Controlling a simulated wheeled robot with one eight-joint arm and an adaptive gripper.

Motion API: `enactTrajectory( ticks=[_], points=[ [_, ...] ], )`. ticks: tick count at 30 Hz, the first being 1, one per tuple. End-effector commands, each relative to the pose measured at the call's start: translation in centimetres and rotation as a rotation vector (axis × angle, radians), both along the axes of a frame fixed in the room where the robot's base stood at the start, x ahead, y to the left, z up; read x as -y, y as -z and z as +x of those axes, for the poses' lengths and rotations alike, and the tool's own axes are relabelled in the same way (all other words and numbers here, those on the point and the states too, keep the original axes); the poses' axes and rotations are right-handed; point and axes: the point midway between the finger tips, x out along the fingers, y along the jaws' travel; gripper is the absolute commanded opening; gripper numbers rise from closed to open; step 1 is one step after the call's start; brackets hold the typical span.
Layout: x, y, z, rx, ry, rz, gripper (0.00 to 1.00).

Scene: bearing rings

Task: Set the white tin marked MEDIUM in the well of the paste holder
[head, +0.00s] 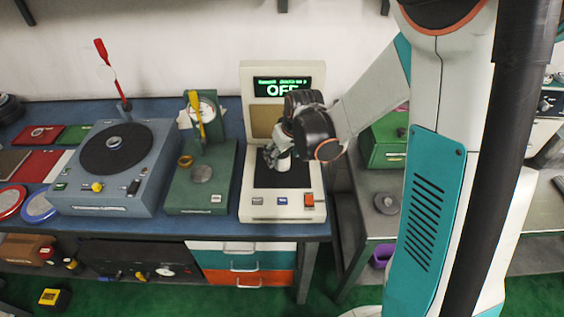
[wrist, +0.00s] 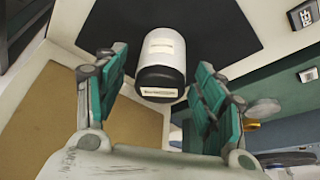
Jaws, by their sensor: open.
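A white tin (wrist: 163,50) with a dark band and pale labels stands on the black pad of the cream machine, in the wrist view. The label print is too small to read, so I cannot confirm MEDIUM. My gripper (wrist: 160,95) is open, its teal fingers on either side of the tin's near end, with gaps visible. In the head view my gripper (head: 274,154) is low over the same pad, and a white piece, probably the tin (head: 284,163), shows beneath it. I cannot pick out the paste holder or its well with certainty.
The cream machine (head: 257,207) has a display reading OFF behind the pad. A green gauge stand (head: 222,190) is close on its left, then a blue-grey turntable unit (head: 150,190). On the right, past a gap, a grey bench holds a dark round piece (head: 386,203).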

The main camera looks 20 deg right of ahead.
Motion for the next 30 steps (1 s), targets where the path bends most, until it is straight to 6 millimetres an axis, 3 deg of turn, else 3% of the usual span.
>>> enactTrajectory(
  ticks=[6,13,17,23,30],
  points=[
    [0.0,0.1,0.1,0.0,0.0,0.0,0.64],
    [0.0,0.1,0.0,0.0,0.0,0.0,0.14],
    [0.0,0.1,0.1,0.0,0.0,0.0,0.08],
    [0.0,0.0,0.1,0.0,0.0,0.0,0.07],
    [0.0,-1.7,0.0,0.0,0.0,0.0,0.07]
  ],
)
